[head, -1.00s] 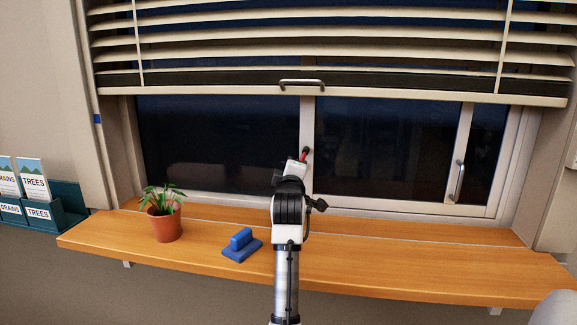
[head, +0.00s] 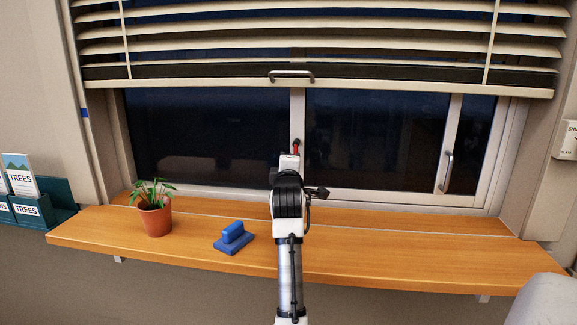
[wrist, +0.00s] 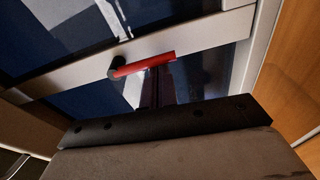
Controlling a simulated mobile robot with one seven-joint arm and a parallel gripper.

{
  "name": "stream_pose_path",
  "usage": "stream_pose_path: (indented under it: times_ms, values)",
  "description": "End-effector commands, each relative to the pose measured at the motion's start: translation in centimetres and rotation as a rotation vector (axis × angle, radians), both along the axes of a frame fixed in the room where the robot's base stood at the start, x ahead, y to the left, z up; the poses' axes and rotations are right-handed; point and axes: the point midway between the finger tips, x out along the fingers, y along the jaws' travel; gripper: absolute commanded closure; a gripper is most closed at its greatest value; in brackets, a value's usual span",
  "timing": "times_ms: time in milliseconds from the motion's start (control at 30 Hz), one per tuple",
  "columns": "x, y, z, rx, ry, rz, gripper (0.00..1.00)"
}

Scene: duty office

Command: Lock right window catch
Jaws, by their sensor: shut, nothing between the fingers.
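A window catch with a red handle (head: 296,149) and a dark pivot sits on the central upright of the window. In the head view the handle points down from its pivot. In the wrist view the red handle (wrist: 147,64) lies across the pale frame bar, its black pivot (wrist: 116,68) at the left end. My gripper (head: 291,157) is shut and empty, just below the handle in the head view. In the wrist view my dark fingers (wrist: 157,90) reach close to the handle; I cannot tell whether they touch. My arm hides the lower part of the upright.
A wooden sill (head: 400,246) runs below the window, bearing a potted plant (head: 155,217) and a blue stamp-like block (head: 234,237). A blind (head: 330,88) with a metal handle hangs above. A metal pull (head: 447,172) is on the right sash. The right part of the sill is clear.

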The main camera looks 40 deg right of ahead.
Motion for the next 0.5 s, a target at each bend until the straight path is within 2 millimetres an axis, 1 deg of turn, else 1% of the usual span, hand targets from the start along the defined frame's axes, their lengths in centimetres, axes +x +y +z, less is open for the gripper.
stream_pose_path:
  times_ms: [267,367,500]
  values:
    - [0.2,0.1,0.0,0.000,0.000,0.000,1.00]
    - [0.9,0.6,0.1,0.000,0.001,0.002,1.00]
    - [2.8,2.0,0.2,0.000,0.002,0.005,1.00]
